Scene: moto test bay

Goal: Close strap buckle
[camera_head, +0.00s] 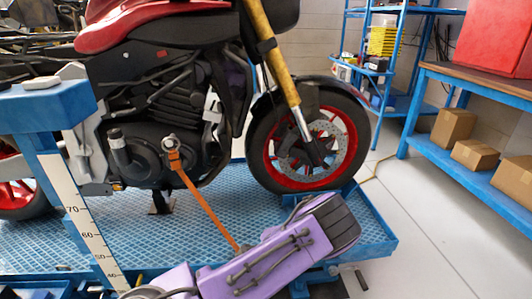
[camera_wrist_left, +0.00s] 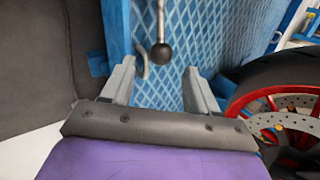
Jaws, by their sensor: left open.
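An orange strap (camera_head: 205,207) runs from the motorcycle's engine side down to the blue platform, its lower end meeting my purple arm in the picture. The orange-and-grey buckle (camera_head: 173,152) sits at its upper end against the engine; whether its lever is shut is too small to tell. In the left wrist view my left gripper (camera_wrist_left: 158,70) is open and empty, its two grey fingers apart above the blue diamond-patterned platform. In the head view my left arm crosses the bottom foreground, and its fingers cannot be made out. Neither strap nor buckle shows in the wrist view. My right gripper is not in view.
The motorcycle's front wheel (camera_head: 310,145) stands on the blue platform (camera_head: 365,238); it shows right of the fingers in the wrist view (camera_wrist_left: 285,115). A black-knobbed rod (camera_wrist_left: 160,53) appears beyond the fingers. A blue post with a scale (camera_head: 75,210) stands at left. The right floor is clear.

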